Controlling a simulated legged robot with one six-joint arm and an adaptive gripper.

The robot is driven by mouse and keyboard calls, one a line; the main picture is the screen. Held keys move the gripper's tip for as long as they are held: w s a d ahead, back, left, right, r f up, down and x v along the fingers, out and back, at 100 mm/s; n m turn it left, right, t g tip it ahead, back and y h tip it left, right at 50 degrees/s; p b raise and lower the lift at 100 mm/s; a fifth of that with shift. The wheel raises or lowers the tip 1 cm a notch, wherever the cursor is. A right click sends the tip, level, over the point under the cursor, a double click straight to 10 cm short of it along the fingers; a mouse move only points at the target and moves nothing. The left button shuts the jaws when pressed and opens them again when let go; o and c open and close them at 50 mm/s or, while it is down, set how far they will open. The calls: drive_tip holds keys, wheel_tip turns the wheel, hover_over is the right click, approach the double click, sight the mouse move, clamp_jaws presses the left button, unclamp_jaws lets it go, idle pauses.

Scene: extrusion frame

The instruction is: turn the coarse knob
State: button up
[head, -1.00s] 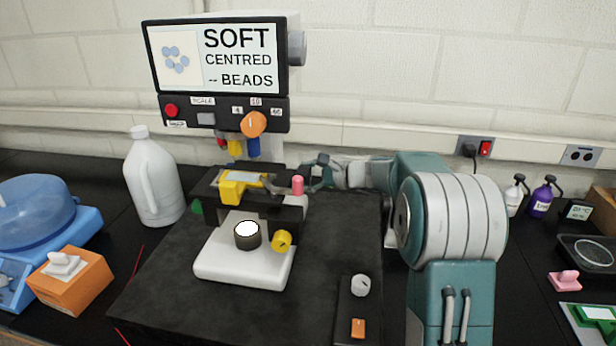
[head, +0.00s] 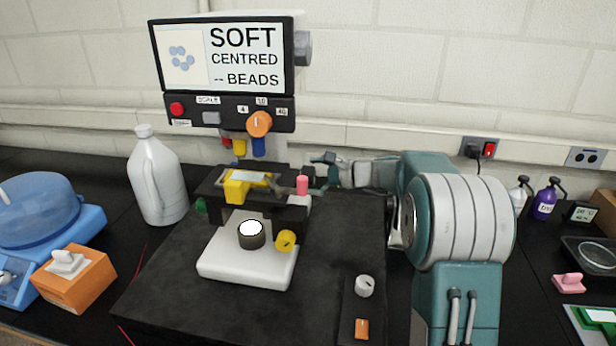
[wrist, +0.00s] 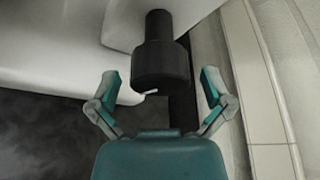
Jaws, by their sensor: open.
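A dark grey stepped knob (wrist: 160,66), wide at the near end and narrower behind, sticks out from a white body (wrist: 60,45) in the wrist view. A small pale mark shows on its near edge. My gripper (wrist: 159,80) is open, with one finger on each side of the wide part and visible gaps between. In the head view my gripper (head: 326,172) is at the right side of the microscope-like stand (head: 240,205), behind a pink-topped post. I cannot make out this dark knob in the head view. A yellow knob (head: 286,240) sits at the front of the stand.
A screen (head: 222,58) with an orange dial (head: 259,123) stands above the stand. A white jug (head: 157,178) is to its left. A small panel with a grey knob (head: 364,286) lies at front right. The wall is close behind my arm.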

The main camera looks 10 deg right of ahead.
drive_tip(key=v, duration=1.1)
drive_tip(key=shift+a, duration=0.1)
idle(0.9)
